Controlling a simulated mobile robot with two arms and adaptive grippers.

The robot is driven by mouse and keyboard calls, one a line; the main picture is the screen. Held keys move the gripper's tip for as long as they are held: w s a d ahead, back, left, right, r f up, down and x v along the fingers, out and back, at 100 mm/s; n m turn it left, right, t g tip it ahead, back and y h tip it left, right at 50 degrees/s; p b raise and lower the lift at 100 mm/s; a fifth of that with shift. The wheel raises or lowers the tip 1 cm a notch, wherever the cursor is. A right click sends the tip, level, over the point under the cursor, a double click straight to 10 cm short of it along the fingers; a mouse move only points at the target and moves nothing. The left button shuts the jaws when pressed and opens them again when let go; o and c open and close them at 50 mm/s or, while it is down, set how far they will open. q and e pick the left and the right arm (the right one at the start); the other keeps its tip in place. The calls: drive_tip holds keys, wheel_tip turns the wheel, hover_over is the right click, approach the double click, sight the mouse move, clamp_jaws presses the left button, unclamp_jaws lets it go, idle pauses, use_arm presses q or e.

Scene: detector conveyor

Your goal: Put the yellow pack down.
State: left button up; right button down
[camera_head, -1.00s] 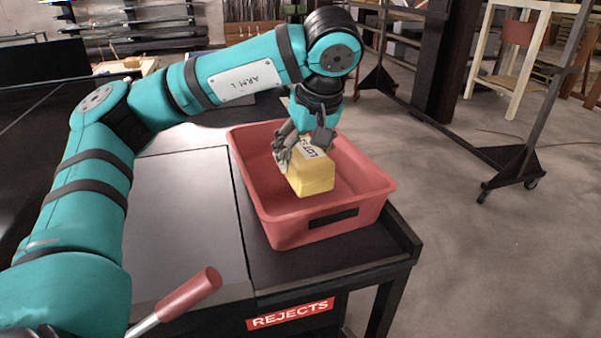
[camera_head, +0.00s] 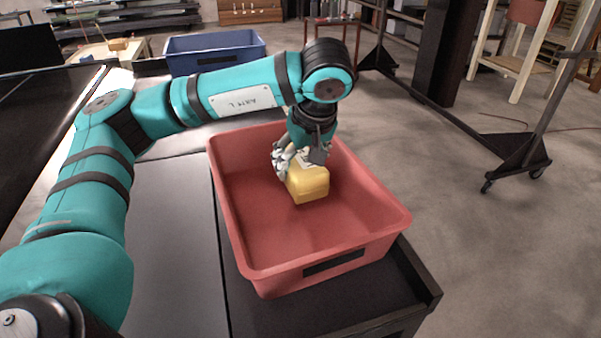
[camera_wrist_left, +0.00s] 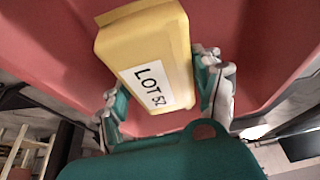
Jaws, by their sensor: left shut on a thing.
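The yellow pack (camera_head: 309,184) is a block with rounded edges. In the left wrist view the pack (camera_wrist_left: 146,50) carries a white label reading "LOT 52". My left gripper (camera_head: 301,160) is shut on it, and in the left wrist view its fingers (camera_wrist_left: 165,95) lie on both sides of the pack. The pack is inside the walls of the red bin (camera_head: 262,215). I cannot tell whether its underside touches the bin floor. My right gripper is not in view.
The red bin stands on a dark table (camera_head: 290,312) near its right edge. A blue bin (camera_head: 214,50) stands farther back. The bin floor around the pack looks empty. A dark wheeled stand (camera_head: 515,160) is on the floor at the right.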

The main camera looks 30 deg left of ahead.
use_arm(q)
wheel_tip(320, 180, down, 3)
drive_tip(key=shift+f+p, duration=0.1)
drive_tip(key=shift+p, duration=0.4)
drive_tip(key=shift+f, duration=0.25)
drive_tip(key=o, duration=1.6)
drive_tip(key=shift+r, duration=0.1)
